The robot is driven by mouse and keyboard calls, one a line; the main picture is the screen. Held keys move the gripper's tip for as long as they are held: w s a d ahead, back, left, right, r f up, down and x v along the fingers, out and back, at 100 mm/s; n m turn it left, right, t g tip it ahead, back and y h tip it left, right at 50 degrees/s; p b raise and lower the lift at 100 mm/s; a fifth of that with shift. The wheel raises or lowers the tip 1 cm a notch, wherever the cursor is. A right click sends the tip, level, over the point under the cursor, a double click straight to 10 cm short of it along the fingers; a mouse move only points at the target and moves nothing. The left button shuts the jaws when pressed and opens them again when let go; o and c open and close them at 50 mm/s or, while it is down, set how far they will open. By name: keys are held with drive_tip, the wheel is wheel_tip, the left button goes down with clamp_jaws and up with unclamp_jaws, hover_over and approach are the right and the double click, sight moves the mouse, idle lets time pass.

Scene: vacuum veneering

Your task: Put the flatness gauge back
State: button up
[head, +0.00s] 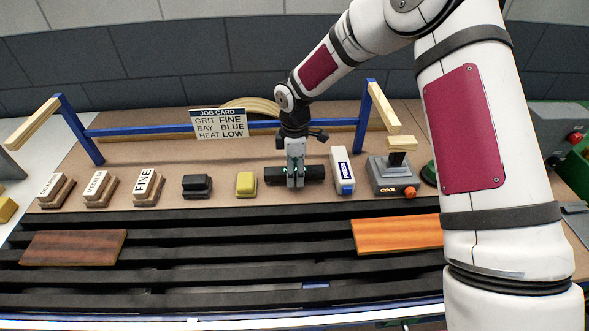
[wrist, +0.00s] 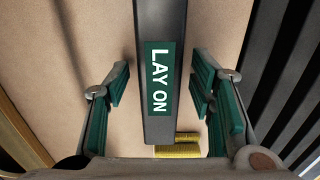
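The flatness gauge appears to be the dark bar (head: 274,175) lying on the tan board between a yellow block and a white-and-blue block. In the wrist view the bar (wrist: 158,105) carries a green label reading LAY ON. My gripper (head: 295,182) is over the bar's middle, with its fingers pointing down on either side. The wrist view shows the gripper (wrist: 162,92) open, with clear gaps between the green finger pads and the bar. The fingers hide the middle of the bar in the head view.
The yellow block (head: 246,184) and white-and-blue block (head: 342,170) stand close on either side. A cooling box (head: 392,174) is further right. Labelled grit blocks (head: 147,188) and a black block (head: 197,186) stand left. Two wood panels (head: 75,247) (head: 395,236) lie on black slats in front.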

wheel_tip(320, 180, up, 11)
drive_tip(key=b, duration=0.2)
drive_tip(key=s+d+r+m+t+h, duration=0.1)
drive_tip(key=s+d+r+m, duration=0.4)
drive_tip(key=r, duration=0.6)
drive_tip(key=s+d+r+m+t, duration=0.1)
drive_tip(key=s+d+r+m, duration=0.1)
drive_tip(key=s, duration=0.6)
drive_tip(key=s+d+r+m+t, duration=0.1)
drive_tip(key=s+d+r+m, duration=0.2)
drive_tip(key=s, duration=0.6)
drive_tip(key=s+d+r+m+t+y, duration=0.1)
drive_tip(key=s+d+r+m+t, duration=0.1)
drive_tip(key=s+d+m, duration=0.3)
drive_tip(key=s+m, duration=0.3)
drive_tip(key=shift+s+d+r, duration=0.2)
drive_tip(key=shift+s+d, duration=0.15)
drive_tip(key=shift+s, duration=0.05)
